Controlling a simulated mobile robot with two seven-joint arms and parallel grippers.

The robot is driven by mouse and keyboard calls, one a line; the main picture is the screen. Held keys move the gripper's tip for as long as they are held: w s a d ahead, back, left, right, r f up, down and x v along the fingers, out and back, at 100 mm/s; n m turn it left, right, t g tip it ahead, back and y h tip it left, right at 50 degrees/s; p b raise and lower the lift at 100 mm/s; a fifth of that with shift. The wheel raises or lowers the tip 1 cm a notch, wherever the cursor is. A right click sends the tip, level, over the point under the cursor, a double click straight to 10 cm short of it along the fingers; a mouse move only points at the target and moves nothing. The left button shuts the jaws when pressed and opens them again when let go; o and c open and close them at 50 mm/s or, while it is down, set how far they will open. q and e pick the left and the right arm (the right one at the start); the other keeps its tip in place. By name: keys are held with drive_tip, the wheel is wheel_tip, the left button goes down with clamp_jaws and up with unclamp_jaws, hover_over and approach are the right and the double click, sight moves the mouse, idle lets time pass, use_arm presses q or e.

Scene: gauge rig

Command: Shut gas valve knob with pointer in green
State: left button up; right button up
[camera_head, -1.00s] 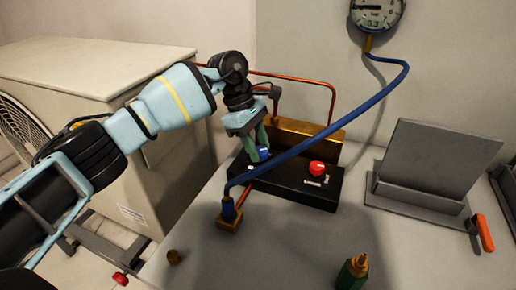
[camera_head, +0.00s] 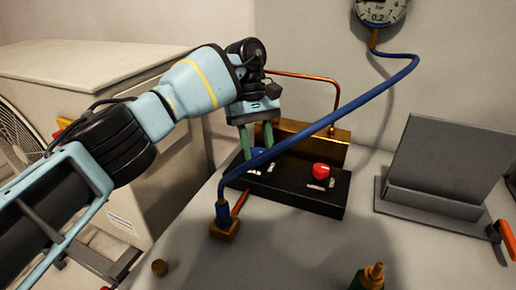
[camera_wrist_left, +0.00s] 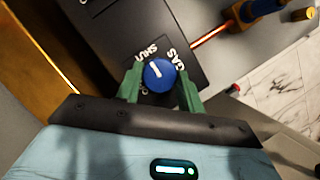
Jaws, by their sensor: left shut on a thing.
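The blue gas knob (camera_head: 258,153) sits on the left part of a black valve block, partly hidden by a blue hose in the head view. My left gripper (camera_head: 257,150) points down at it, its green fingers on either side. In the left wrist view my left gripper (camera_wrist_left: 160,80) is shut on the blue knob (camera_wrist_left: 160,75), beside the white words SHUT and GAS. The knob's white line points up-left, toward SHUT. The round gauge (camera_head: 381,8) is cut off at the top edge; its pointer and any green band cannot be made out. My right gripper is not in view.
A red knob (camera_head: 321,171) is on the right of the black block (camera_head: 300,197). The blue hose (camera_head: 335,118) crosses in front, from a brass fitting (camera_head: 225,229) up to the gauge. A grey stand (camera_head: 440,160) is at right. A brass-tipped bottle (camera_head: 372,277) stands in front.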

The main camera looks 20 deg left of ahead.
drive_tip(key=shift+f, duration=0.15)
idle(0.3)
use_arm(q)
drive_tip(key=o, duration=1)
